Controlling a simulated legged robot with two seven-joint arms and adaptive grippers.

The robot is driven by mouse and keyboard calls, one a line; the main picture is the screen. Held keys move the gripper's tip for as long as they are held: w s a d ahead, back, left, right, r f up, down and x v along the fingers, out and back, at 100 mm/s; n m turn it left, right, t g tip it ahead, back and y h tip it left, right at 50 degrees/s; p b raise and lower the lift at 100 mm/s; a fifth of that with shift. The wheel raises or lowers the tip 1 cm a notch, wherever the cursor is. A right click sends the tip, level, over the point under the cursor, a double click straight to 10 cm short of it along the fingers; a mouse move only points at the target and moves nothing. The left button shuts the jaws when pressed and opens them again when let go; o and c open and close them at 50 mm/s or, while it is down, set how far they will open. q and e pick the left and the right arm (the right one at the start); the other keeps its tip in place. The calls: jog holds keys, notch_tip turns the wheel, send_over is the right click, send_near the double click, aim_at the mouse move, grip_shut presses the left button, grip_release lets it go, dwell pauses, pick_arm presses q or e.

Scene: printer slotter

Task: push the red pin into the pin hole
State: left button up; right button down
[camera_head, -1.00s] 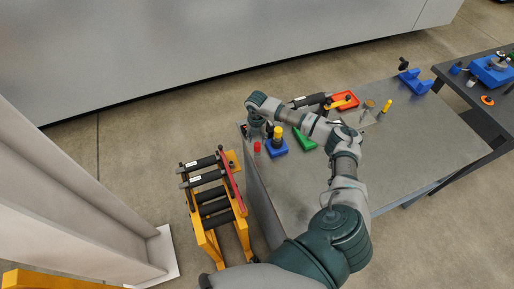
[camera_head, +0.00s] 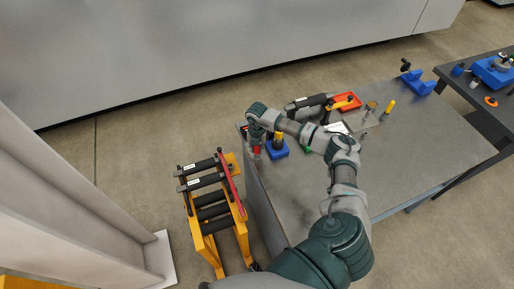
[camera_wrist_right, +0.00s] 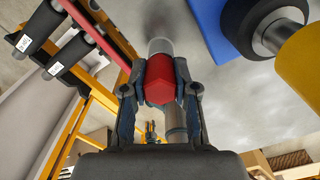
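The red pin (camera_head: 257,150) stands at the table's near left corner, left of a blue block. In the right wrist view its red hexagonal head (camera_wrist_right: 160,82) sits between the fingertips of my right gripper (camera_wrist_right: 160,75), with a finger against each side. In the head view my right gripper (camera_head: 256,142) is low over the pin and partly covers it. A yellow plate (camera_head: 232,160) on the roller stand carries a dark round spot; I cannot tell whether this is the pin hole. My left gripper is not in view.
A blue block (camera_head: 277,153) with a yellow-topped part is close to the right of the pin. The yellow roller stand (camera_head: 210,241) with black rollers and a red bar is left of the grey table (camera_head: 420,150). A red tray (camera_head: 347,101) lies farther back.

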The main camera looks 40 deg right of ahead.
jog(key=shift+d+r+p, duration=0.2)
jog(key=shift+r+p, duration=0.35)
jog(key=shift+r, duration=0.1)
jog(key=shift+a+r+p, duration=0.1)
jog(key=shift+r+p, duration=1.25)
jog(key=shift+r, duration=0.55)
jog(key=c, duration=1.6)
grip_release()
grip_shut()
